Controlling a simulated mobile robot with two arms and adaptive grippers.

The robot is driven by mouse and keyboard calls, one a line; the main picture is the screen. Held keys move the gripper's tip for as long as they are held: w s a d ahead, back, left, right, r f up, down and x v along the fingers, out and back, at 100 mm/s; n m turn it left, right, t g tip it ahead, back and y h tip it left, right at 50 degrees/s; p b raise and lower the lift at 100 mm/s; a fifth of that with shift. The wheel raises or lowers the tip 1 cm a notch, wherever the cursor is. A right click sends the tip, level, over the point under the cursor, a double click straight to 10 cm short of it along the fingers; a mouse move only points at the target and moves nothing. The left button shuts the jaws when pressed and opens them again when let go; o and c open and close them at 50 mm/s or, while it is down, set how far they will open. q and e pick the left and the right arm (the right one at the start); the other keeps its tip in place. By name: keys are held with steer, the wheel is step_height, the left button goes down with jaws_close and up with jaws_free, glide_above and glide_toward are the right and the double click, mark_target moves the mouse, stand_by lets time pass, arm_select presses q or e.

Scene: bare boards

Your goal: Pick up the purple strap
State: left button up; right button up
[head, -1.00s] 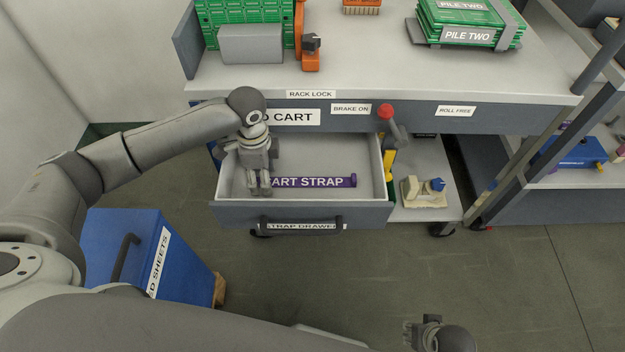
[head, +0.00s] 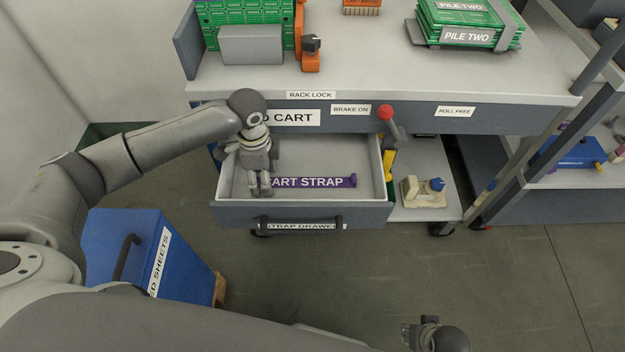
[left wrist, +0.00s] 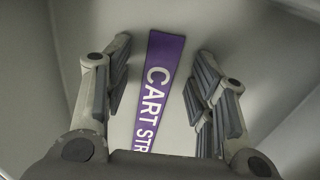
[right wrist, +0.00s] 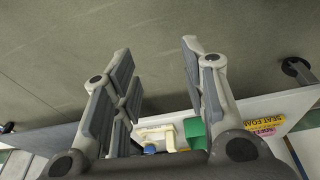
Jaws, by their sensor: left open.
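The purple strap (head: 318,182), lettered "CART STRAP", lies flat in the open strap drawer (head: 226,209). Its left end is hidden behind my left gripper in the head view. My left gripper (head: 260,192) points down into the drawer over the strap's left part. In the left wrist view the strap (left wrist: 160,85) runs between the spread fingers (left wrist: 165,55), with bare drawer floor showing on both sides. The left gripper is open and empty. My right gripper (head: 408,333) is low at the front, far from the drawer. In the right wrist view its fingers (right wrist: 155,55) are spread and empty.
The cart top (head: 380,75) overhangs the drawer's back. A red-knobbed lever (head: 386,112) stands just right of the drawer. A blue bin (head: 120,250) stands at the lower left. Floor in front of the drawer is clear.

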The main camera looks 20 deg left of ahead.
steer(key=shift+f, duration=0.15)
arm_select(q)
steer(key=shift+f, duration=0.1)
arm_select(e)
steer(key=shift+s+f, duration=0.2)
steer(key=shift+f, duration=0.1)
steer(key=shift+s+f, duration=0.2)
steer(key=shift+f, duration=0.05)
steer(key=shift+f, duration=0.2)
